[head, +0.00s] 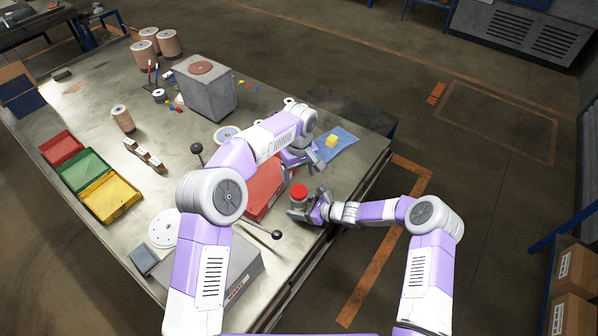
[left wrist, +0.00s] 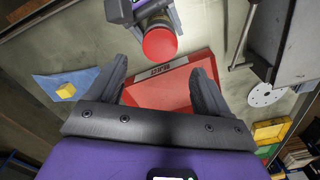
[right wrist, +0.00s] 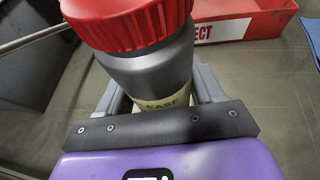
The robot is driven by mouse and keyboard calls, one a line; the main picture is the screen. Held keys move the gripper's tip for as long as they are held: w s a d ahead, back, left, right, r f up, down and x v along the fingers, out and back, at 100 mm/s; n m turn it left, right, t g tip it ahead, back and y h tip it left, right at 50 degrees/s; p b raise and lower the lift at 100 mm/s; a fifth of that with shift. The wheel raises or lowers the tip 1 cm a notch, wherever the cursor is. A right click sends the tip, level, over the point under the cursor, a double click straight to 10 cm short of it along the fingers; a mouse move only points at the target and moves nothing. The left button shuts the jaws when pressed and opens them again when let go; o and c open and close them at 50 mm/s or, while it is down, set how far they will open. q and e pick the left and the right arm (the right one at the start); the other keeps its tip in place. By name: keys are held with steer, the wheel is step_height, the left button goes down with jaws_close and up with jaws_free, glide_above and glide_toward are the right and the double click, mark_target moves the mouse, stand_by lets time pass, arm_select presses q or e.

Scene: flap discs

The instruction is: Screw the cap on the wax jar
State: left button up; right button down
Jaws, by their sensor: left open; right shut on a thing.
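The wax jar (right wrist: 150,72) is a grey bottle with a cream label reading "EASE" in part. My right gripper (head: 308,208) is shut around its body and holds it near the table's front edge; the jar also shows in the left wrist view (left wrist: 153,22). The ribbed red cap (head: 299,191) sits on top of the jar, also in the right wrist view (right wrist: 125,22); I cannot tell how tightly. My left gripper (head: 298,160) is open and empty, behind the jar in the head view. In the left wrist view the cap (left wrist: 159,45) lies beyond the open fingers, apart from them.
A red tray (left wrist: 168,91) marked as reject lies below my left gripper. A blue cloth (head: 345,143) with a yellow block (head: 332,141) lies at the right. A grey machine with a ball-ended lever (head: 276,234) stands in front left. Red, green and yellow bins (head: 110,197) stand farther left.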

mark_target(299, 191)
arm_select(q)
steer(key=shift+r+n, duration=0.1)
steer(key=shift+n, duration=0.5)
steer(key=shift+f, duration=4.05)
